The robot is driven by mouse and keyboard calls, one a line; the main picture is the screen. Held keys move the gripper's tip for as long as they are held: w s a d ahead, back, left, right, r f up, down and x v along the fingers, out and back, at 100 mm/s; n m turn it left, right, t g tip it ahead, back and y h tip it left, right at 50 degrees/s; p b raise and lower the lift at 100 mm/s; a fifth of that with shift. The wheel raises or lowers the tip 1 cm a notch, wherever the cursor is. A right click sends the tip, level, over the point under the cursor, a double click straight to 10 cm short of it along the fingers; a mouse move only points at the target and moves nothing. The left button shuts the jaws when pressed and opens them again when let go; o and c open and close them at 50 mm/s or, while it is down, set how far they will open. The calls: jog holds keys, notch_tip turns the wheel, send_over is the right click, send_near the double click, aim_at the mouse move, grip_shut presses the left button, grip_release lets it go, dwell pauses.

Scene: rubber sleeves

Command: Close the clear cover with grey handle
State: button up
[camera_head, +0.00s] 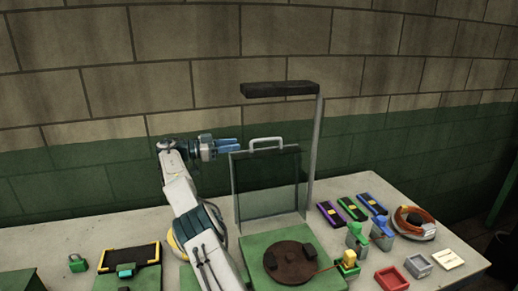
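The clear cover (268,190) stands upright at the back of a green base (258,252), so it is open. Its grey handle (266,141) is on its top edge. A dark round disc (290,261) lies uncovered on the base in front of the cover. My gripper (238,146) is just left of the cover's top left corner, at about handle height in the picture, with its blue fingers pointing right. Its fingers look close together, but I cannot tell whether they are open or shut. I see nothing held, and I cannot tell whether they touch the cover's edge.
A grey post with a dark overhead bar (280,89) rises behind the cover. On the right are coloured blocks (351,209), small trays (391,278) and a cable coil (415,222). A black and yellow panel (129,258) and green padlock (77,263) are at left.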

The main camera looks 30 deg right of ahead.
aim_at(259, 141)
jog(key=p+x, duration=0.1)
jog(key=x, duration=0.9)
jog(key=shift+d+r, duration=0.1)
jog(key=shift+d, duration=0.05)
jog(key=shift+s, duration=0.1)
grip_shut()
